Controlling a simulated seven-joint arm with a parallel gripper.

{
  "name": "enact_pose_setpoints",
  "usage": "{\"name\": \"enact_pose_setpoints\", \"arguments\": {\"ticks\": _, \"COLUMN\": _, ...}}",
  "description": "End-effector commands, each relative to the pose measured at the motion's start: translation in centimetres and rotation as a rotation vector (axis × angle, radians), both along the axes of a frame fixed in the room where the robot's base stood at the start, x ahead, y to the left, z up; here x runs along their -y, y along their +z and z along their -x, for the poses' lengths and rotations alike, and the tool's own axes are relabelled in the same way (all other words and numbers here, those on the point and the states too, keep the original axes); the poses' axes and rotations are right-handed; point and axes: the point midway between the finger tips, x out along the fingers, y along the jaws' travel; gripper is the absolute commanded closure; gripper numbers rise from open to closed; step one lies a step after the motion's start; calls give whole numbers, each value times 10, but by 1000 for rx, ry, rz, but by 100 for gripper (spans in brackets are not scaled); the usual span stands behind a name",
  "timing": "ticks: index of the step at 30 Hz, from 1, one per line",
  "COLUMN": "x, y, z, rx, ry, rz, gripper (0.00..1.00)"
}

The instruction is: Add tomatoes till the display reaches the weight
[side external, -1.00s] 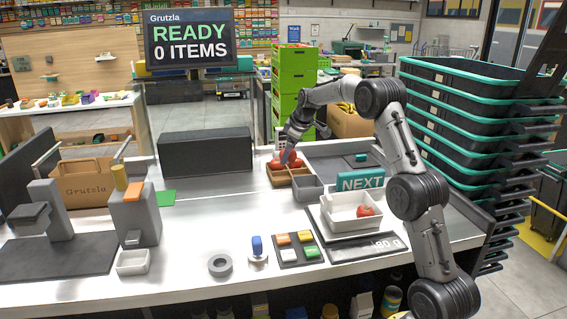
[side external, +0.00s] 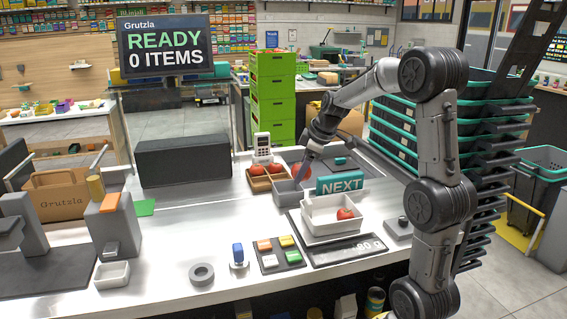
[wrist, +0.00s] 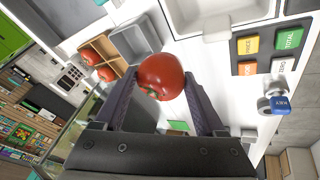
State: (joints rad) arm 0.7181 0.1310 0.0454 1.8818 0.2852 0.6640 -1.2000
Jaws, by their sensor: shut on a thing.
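My gripper (wrist: 160,105) is shut on a red tomato (wrist: 161,76), held between its two fingers. In the side view my gripper (side external: 302,172) is above the grey bin beside the wooden crate. The wooden crate (side external: 260,186) holds two tomatoes (side external: 257,169), which also show in the wrist view (wrist: 90,57). A white tray (side external: 331,230) on the scale has one tomato (side external: 345,213) in it. The scale display (side external: 365,247) on the front edge seems to read 80 g, its first part hard to read.
A grey bin (side external: 287,196) stands right of the crate. A teal NEXT sign (side external: 340,184) stands behind the white tray.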

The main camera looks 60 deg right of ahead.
Motion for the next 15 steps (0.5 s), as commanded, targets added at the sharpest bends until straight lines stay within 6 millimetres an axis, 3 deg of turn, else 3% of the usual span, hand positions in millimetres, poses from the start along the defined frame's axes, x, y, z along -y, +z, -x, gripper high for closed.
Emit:
{"name": "enact_pose_setpoints", "arguments": {"ticks": 3, "x": -4, "y": 11, "z": 31, "rx": 4, "ry": -34, "rz": 2, "gripper": 88}}
{"name": "enact_pose_setpoints", "arguments": {"ticks": 6, "x": -4, "y": 18, "z": 45, "rx": 3, "ry": -62, "rz": 1, "gripper": 88}}
{"name": "enact_pose_setpoints", "arguments": {"ticks": 15, "x": 0, "y": 24, "z": 49, "rx": 1, "ry": -77, "rz": 0, "gripper": 89}}
